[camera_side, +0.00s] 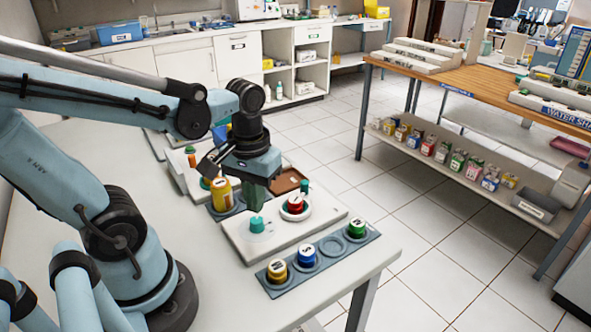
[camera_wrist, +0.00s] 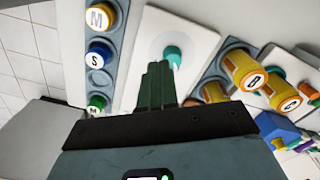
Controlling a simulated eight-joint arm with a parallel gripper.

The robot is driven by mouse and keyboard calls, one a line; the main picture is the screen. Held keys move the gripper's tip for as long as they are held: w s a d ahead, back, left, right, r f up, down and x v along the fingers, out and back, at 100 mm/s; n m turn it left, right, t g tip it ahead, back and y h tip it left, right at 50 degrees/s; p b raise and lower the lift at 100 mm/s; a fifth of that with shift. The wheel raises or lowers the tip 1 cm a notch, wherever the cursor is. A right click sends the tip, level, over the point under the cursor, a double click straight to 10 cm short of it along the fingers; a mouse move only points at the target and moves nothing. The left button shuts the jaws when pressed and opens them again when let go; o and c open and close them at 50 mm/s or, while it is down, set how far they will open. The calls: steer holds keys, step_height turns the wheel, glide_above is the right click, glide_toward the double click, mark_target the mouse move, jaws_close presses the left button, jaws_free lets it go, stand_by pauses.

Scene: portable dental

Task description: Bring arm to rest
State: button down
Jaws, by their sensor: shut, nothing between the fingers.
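My gripper (camera_side: 259,193) hangs over the white board (camera_side: 248,247) on the pale table, with its dark green fingers shut and nothing between them. The fingers (camera_wrist: 155,75) also show closed together in the wrist view. Just past their tips is a teal knob (camera_wrist: 172,55) on the white board; the same knob (camera_side: 257,224) shows below the gripper in the side view. The fingers look apart from it. My arm reaches in from the left, bent down at the wrist.
A red-capped jar (camera_side: 295,204) and a teal peg (camera_side: 304,186) stand close right of my gripper. A grey holder in front has yellow (camera_side: 277,270), blue (camera_side: 306,255) and green (camera_side: 356,227) lidded jars and one empty well. A yellow jar (camera_side: 221,192) stands left of my gripper.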

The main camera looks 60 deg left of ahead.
steer(key=w+d+r+m+t, duration=0.3)
steer(key=w+r+m+t, duration=0.1)
steer(key=w+m+t, duration=0.2)
steer(key=shift+r+t, duration=0.15)
steer(key=shift+t, duration=0.45)
